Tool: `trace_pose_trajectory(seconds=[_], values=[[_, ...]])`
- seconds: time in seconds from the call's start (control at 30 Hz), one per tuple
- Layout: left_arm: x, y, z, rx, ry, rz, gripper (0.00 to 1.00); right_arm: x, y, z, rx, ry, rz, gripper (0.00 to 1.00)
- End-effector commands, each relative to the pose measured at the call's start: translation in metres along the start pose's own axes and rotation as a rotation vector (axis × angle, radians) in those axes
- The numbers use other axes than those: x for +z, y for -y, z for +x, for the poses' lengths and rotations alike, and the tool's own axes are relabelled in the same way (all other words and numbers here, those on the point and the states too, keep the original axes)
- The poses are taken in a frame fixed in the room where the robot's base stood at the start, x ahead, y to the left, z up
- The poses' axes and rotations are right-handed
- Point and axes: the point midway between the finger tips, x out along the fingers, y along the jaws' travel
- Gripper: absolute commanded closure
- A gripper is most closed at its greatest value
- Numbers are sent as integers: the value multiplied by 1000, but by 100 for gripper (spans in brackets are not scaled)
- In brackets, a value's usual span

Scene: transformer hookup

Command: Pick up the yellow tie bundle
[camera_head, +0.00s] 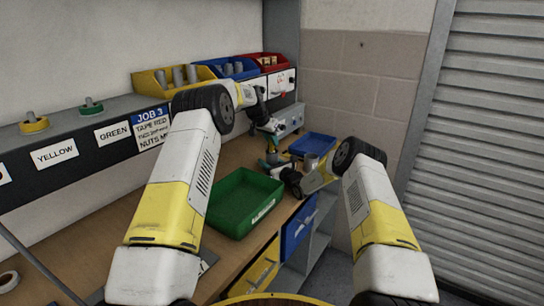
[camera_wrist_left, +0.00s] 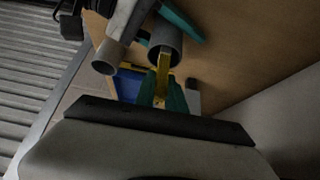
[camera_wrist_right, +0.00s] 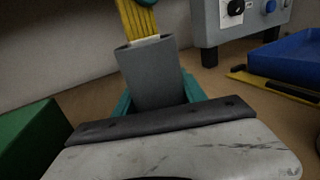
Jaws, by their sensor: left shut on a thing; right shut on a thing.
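The yellow tie bundle (camera_wrist_right: 137,20) stands upright out of the mouth of a grey cup (camera_wrist_right: 152,78) in the right wrist view. Its lower end is hidden in the cup. My left gripper (camera_wrist_left: 162,92) is shut on the bundle's upper part, above the cup; the bundle (camera_wrist_left: 161,75) also shows in the left wrist view. My right gripper (camera_wrist_right: 158,100) is shut on the cup, with teal fingers at its sides. In the head view, my left gripper (camera_head: 271,127) is above my right gripper (camera_head: 285,167), and the bundle is too small to make out.
A green tray (camera_head: 240,203) lies on the bench in front of the grippers. A blue tray (camera_head: 312,145) and a second grey cup (camera_head: 311,162) are to the right. A grey box with knobs (camera_head: 288,120) stands behind. Yellow, blue and red bins (camera_head: 172,80) line the shelf above.

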Motion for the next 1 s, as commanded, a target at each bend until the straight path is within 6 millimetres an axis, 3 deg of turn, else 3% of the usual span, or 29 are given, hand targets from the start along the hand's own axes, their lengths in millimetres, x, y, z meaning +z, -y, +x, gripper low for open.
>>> trace_pose_trajectory(seconds=[0.37, 0.7, 1.0], values=[[-7, 0, -9, -1, -4, 0, 100, 0, 0, 0, 0, 0, 0, 91], [-40, 0, -61, -2, -4, 1, 100, 0, 0, 0, 0, 0, 0, 91], [-62, 0, -95, 0, -2, 1, 100, 0, 0, 0, 0, 0, 0, 91]])
